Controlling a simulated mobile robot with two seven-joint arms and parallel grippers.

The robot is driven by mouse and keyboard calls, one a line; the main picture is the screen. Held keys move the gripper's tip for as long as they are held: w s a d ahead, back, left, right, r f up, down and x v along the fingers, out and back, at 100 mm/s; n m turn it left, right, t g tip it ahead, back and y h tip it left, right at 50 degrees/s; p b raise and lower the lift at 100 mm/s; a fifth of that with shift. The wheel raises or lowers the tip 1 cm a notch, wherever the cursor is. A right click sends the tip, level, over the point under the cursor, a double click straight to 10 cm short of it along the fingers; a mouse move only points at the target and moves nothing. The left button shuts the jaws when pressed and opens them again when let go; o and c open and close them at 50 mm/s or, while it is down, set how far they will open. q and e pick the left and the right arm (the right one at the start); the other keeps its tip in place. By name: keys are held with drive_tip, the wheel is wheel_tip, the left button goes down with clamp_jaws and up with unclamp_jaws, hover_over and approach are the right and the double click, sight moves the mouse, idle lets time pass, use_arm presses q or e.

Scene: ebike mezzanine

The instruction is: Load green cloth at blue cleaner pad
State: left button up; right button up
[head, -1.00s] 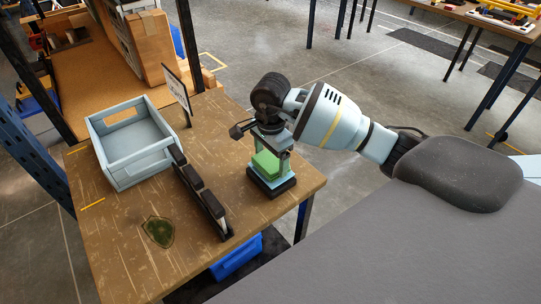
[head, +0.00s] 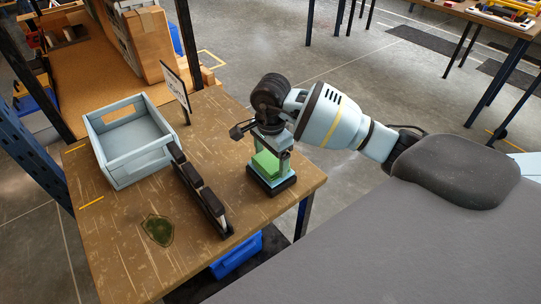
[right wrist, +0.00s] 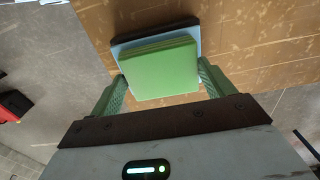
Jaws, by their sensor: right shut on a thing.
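The green cloth (head: 265,163), a folded block, is between the fingers of my right gripper (head: 270,157). It also shows in the right wrist view (right wrist: 160,69), where the gripper is shut on its sides. The light blue cleaner pad (head: 259,179) lies below the cloth on a dark base, near the right edge of the wooden table. In the right wrist view the pad (right wrist: 120,49) shows as a rim behind the cloth; the rest is hidden. I cannot tell whether cloth and pad touch. My left gripper is not in view.
A light blue open bin (head: 131,172) stands at the table's left. A dark narrow rack (head: 201,193) lies between bin and pad. A small sign (head: 176,90) stands behind. A dark green shield-shaped mark (head: 158,230) is at the front. The front right tabletop is clear.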

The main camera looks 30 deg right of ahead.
sight(271, 160)
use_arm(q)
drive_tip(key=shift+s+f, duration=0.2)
use_arm(e)
drive_tip(key=shift+f, duration=0.35)
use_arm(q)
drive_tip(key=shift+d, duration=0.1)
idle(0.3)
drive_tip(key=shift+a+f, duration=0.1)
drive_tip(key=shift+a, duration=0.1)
use_arm(e)
drive_tip(key=shift+f, duration=0.15)
idle(0.3)
drive_tip(key=shift+r+p, duration=0.6)
drive_tip(key=shift+r, duration=1.6)
drive_tip(key=shift+r+p, duration=0.45)
drive_tip(key=shift+r, duration=1.05)
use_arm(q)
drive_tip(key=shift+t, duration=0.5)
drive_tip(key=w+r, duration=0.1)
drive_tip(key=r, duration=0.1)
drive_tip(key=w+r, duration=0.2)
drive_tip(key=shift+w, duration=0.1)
use_arm(e)
drive_tip(key=shift+f, duration=0.1)
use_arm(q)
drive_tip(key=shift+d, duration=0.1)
